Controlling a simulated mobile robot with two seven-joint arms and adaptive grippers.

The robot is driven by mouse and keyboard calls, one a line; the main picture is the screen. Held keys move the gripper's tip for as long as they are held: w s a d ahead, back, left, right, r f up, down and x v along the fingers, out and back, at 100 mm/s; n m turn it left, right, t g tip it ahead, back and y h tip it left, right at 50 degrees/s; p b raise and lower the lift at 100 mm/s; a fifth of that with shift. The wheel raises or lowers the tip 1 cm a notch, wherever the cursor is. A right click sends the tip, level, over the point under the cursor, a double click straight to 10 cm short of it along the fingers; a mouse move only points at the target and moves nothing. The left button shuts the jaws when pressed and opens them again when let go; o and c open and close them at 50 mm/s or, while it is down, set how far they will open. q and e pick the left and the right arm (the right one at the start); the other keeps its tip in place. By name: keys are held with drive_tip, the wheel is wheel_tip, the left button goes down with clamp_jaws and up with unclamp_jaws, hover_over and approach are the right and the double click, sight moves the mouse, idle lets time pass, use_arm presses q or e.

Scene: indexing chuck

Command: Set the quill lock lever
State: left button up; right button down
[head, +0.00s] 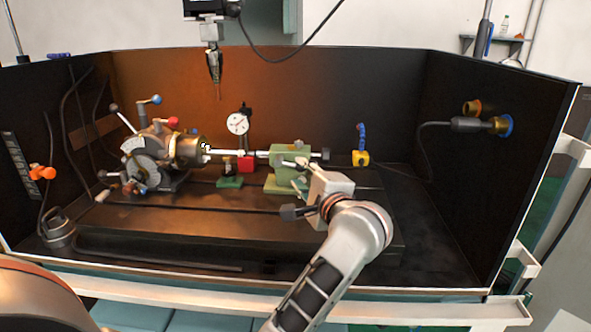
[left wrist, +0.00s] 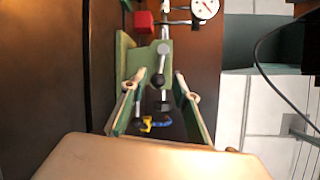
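The green tailstock (head: 289,155) stands on the dark bed right of centre, with a bright quill pointing left and a black knob at its right end. In the left wrist view, a short silver lever with a black ball end (left wrist: 157,80), probably the quill lock lever, stands by the green body (left wrist: 124,62). My left gripper (head: 295,175) is at the tailstock's front right. In the head view my gripper hides part of the tailstock. My right gripper is not in view.
The indexing chuck (head: 185,150) with several coloured lever knobs stands at left. A dial indicator (head: 238,124), a red block (head: 246,164) and a yellow base with blue hose (head: 360,158) stand near the tailstock. Dark walls enclose the back and sides. The bed's front is fairly clear.

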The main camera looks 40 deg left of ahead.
sight(293, 166)
use_arm(q)
drive_tip(key=shift+x, duration=2.75)
drive_tip(key=shift+s+f, duration=0.1)
clamp_jaws()
